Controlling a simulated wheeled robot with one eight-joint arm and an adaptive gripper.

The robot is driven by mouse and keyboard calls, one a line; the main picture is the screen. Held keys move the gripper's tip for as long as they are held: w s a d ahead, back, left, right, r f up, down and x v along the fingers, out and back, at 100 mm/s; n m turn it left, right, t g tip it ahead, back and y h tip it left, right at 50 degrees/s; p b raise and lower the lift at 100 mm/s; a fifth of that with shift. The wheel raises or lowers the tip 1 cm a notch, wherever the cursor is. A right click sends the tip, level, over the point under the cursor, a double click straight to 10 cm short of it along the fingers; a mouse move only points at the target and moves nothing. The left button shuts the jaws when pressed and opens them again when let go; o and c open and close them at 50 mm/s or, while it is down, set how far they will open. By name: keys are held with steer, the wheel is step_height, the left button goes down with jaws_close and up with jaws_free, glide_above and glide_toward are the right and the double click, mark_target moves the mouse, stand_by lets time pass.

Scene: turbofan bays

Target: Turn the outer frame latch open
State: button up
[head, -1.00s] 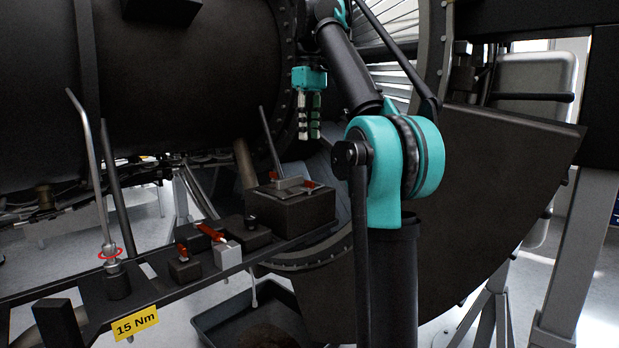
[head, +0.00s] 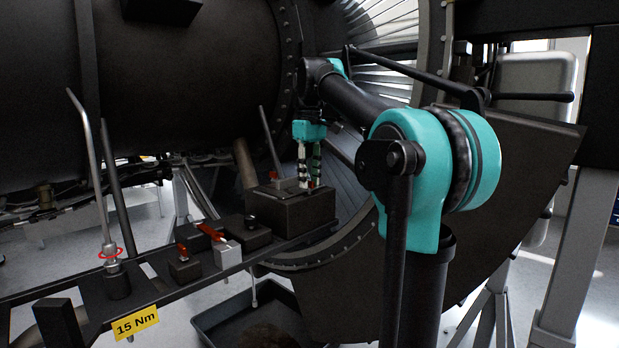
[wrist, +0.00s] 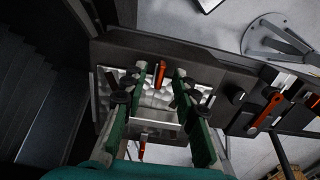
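My gripper (head: 309,182) points down over the dark box at the far end of the rail in the head view. In the wrist view its two green fingers stand wide apart, with nothing held between them (wrist: 156,92). Below them is a shiny metal plate (wrist: 152,97) with a red lever (wrist: 160,72) beyond it and another red piece (wrist: 143,147) on the near side. A pale bar crosses the plate's near part. I cannot tell for certain which red lever is the outer frame latch, or whether a finger touches anything.
Red-handled fittings (head: 213,233) stand on the rail left of the box. They show at right in the wrist view (wrist: 265,113). Tall grey rods (head: 92,160) rise from the rail. A yellow "15 Nm" label (head: 136,322) marks its front. The dark engine casing (head: 180,80) lies behind.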

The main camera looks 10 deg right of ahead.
steer(key=shift+c, duration=0.5)
jaws_close()
steer(key=m, duration=0.3)
steer(key=shift+m, duration=0.4)
steer(key=m, duration=0.3)
steer(key=shift+m, duration=0.3)
steer(key=m, duration=0.5)
steer(key=shift+m, duration=2.8)
